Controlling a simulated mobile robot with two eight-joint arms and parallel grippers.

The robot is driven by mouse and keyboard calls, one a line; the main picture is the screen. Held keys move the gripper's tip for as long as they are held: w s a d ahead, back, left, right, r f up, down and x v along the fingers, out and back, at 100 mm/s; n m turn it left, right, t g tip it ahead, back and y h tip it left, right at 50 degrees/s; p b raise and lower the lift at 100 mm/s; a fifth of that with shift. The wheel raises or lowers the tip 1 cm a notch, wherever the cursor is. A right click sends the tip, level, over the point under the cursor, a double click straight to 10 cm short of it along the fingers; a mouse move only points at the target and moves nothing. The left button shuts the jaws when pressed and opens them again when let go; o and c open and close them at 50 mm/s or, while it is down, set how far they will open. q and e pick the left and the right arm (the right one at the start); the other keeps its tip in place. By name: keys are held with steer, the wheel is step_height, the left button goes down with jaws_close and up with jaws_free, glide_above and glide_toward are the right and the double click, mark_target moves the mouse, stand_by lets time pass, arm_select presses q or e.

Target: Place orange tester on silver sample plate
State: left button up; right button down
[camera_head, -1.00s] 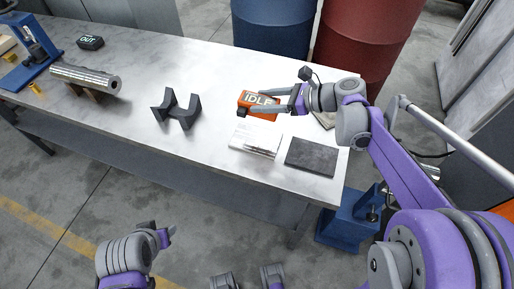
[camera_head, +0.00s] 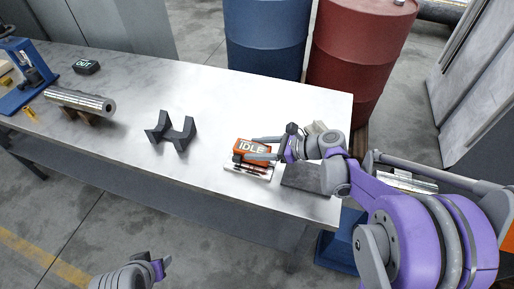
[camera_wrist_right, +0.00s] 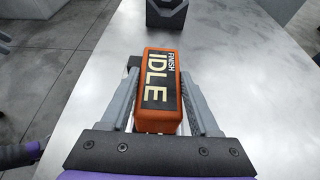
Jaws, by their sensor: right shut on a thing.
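The orange tester (camera_head: 258,146), a box with a black "IDLE" face, is between the fingers of my right gripper (camera_head: 250,149), which is shut on it. In the right wrist view the tester (camera_wrist_right: 158,92) lies lengthwise between both fingers, its label facing up. The silver sample plate (camera_head: 248,173) is on the table directly under the tester in the head view, mostly covered by it. I cannot tell whether the tester touches the plate. My left gripper (camera_head: 164,267) is at the bottom of the head view, away from the table; its opening is unclear.
A dark flat pad (camera_head: 302,178) lies right of the plate. A black V-shaped cradle (camera_head: 171,131) stands to the left, with a metal cylinder (camera_head: 80,100) farther left. Blue (camera_head: 266,40) and red (camera_head: 358,55) barrels stand behind the table.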

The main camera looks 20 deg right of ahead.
steer(key=shift+f, duration=0.1)
steer(key=shift+c, duration=0.6)
jaws_free()
steer(key=shift+r, duration=0.25)
steer(key=v, duration=1.2)
steer(key=shift+f, duration=0.1)
